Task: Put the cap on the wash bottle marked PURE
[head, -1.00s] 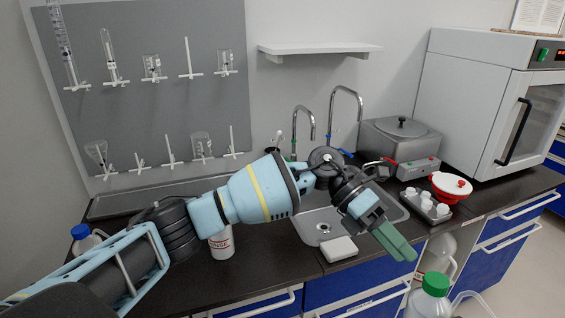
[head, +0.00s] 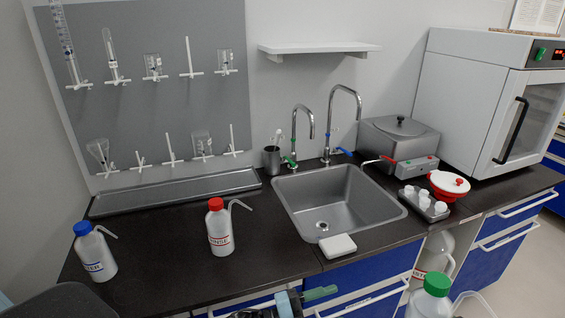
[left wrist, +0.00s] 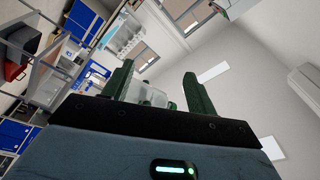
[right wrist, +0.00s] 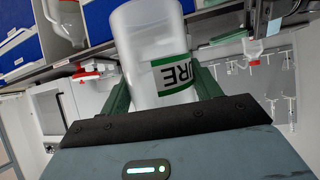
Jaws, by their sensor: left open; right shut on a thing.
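The wash bottle marked PURE (right wrist: 158,45) is translucent with a green-bordered label. My right gripper (right wrist: 165,95) is shut around it in the right wrist view. In the head view a green cap (head: 437,284) with a bent tube sits on top of the bottle (head: 428,305) at the bottom right. Whether it is fully seated cannot be told. My right gripper is out of the head view. My left gripper (left wrist: 160,88) is open in the left wrist view, with a translucent object beyond its fingers. It also shows at the bottom edge of the head view (head: 305,297).
A red-capped bottle (head: 220,228) and a blue-capped bottle (head: 95,252) stand on the black counter (head: 160,265). A sink (head: 340,205), a white block (head: 337,246) and a grey tray of white pieces (head: 423,205) are to the right. Another bottle stands in an open cabinet (head: 436,252).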

